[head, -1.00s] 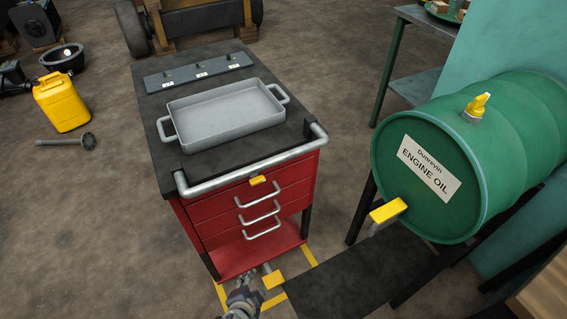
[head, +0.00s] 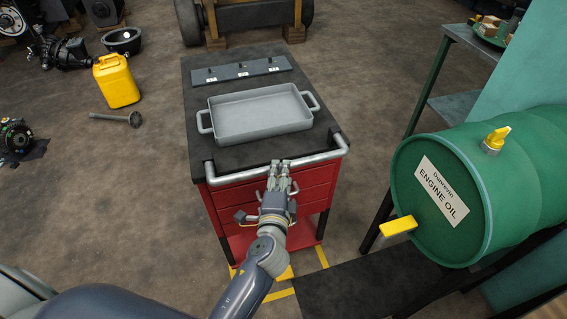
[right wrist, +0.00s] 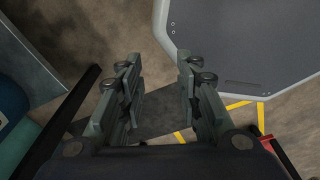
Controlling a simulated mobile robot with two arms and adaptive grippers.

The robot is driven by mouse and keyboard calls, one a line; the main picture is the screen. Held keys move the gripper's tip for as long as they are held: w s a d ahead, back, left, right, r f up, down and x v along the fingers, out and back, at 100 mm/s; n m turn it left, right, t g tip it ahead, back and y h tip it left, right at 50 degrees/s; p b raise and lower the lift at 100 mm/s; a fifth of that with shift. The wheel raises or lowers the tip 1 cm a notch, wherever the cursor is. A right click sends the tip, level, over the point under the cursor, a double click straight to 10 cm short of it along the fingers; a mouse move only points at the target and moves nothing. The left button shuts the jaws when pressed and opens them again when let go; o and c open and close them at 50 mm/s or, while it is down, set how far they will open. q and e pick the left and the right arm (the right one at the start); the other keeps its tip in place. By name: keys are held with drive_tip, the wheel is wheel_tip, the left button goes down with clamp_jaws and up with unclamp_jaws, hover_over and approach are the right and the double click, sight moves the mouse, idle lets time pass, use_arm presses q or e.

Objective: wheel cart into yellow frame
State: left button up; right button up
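The red wheel cart (head: 232,202) has a black top, drawers and a grey handle bar (head: 228,176) along its near side. The yellow frame (head: 322,257) is painted on the floor; its lines show at the cart's near lower end, and the cart and my arm hide the rest. My left gripper (head: 280,166) is at the middle of the handle bar, its two fingers over it with a narrow gap; whether they clamp it I cannot tell. In the right wrist view, my right gripper (right wrist: 160,85) is open and empty above the floor, with yellow lines beyond it.
A grey tray (head: 258,113) and a dark strip (head: 241,70) lie on the cart top. A yellow canister (head: 117,82) and a rod-like part (head: 112,118) are on the floor at left.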

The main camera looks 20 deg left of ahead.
use_arm(q)
drive_tip(key=shift+x, duration=2.3)
clamp_jaws()
